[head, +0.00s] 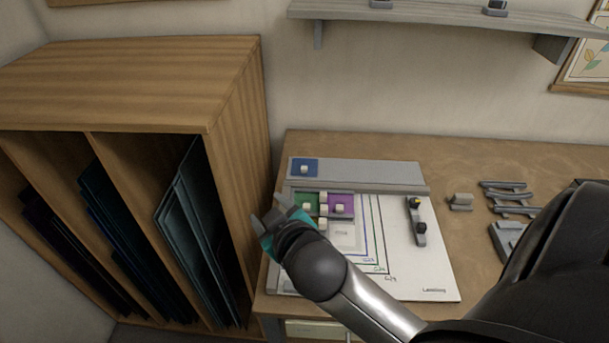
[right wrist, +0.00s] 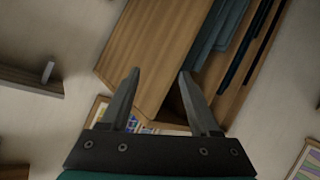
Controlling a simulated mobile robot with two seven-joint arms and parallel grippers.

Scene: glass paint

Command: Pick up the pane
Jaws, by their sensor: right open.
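Several glass panes stand on edge in the slots of a wooden rack at the left in the head view: grey-teal panes (head: 185,205) in the right slot, dark blue ones (head: 115,235) in the middle, near-black ones (head: 65,250) at the left. I cannot tell which pane is meant. Small blue (head: 297,164), green (head: 303,197) and purple (head: 349,203) pieces with pale knobs lie on the worktable board. My right gripper (head: 270,210) is open and empty, between the rack and the board. In the right wrist view its open fingers (right wrist: 158,74) point toward the rack. My left gripper is out of view.
The wooden rack (head: 140,75) stands left of the worktable (head: 470,155). A white board (head: 435,265) with printed outlines and a dark tool (head: 417,225) lies on the table. Grey holders (head: 505,197) stand further right. A wall shelf (head: 430,17) hangs above.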

